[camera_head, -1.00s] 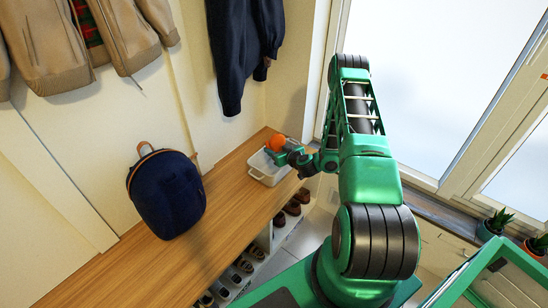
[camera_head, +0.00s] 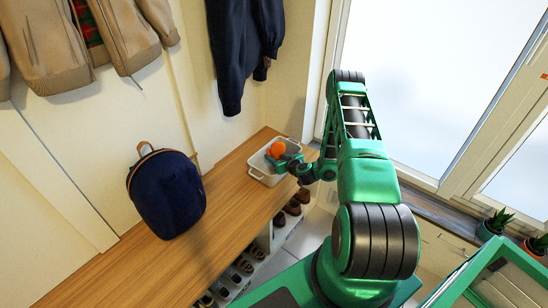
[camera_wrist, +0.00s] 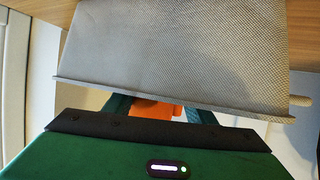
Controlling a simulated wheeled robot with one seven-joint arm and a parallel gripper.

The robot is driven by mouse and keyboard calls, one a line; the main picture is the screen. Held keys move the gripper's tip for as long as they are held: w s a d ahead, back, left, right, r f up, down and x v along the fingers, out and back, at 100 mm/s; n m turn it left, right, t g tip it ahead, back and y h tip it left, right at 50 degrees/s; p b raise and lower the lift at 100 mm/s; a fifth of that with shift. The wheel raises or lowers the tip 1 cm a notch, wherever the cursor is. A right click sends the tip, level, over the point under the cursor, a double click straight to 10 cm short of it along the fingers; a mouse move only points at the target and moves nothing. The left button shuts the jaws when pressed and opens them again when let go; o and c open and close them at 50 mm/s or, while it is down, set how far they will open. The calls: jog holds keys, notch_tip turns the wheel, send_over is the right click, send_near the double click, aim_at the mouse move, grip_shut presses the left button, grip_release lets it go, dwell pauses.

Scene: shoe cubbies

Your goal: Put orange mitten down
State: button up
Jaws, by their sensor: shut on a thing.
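The orange mitten (camera_head: 276,149) is at the tip of my gripper (camera_head: 279,158), over the inside of a white bin (camera_head: 262,181) with handles at the far end of the wooden bench. In the wrist view a small part of the orange mitten (camera_wrist: 158,110) shows between the dark green fingers of my gripper (camera_wrist: 160,104). The gripper is shut on the mitten. The bin's wall (camera_wrist: 190,50) fills much of the wrist view and hides part of the fingers. I cannot tell whether the mitten touches the bin's floor.
A dark blue backpack (camera_head: 167,195) stands on the bench (camera_head: 215,222) left of the bin. Shoes (camera_head: 291,208) sit in cubbies under the bench. Jackets (camera_head: 243,50) hang above. The bench between backpack and bin is clear.

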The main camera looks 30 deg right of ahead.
jog(key=shift+f, duration=0.3)
jog(key=o, duration=1)
jog(key=shift+o, duration=0.2)
jog(key=shift+r, duration=0.5)
jog(key=v, duration=1.2)
jog(key=shift+r, duration=0.2)
jog(key=shift+a, duration=0.1)
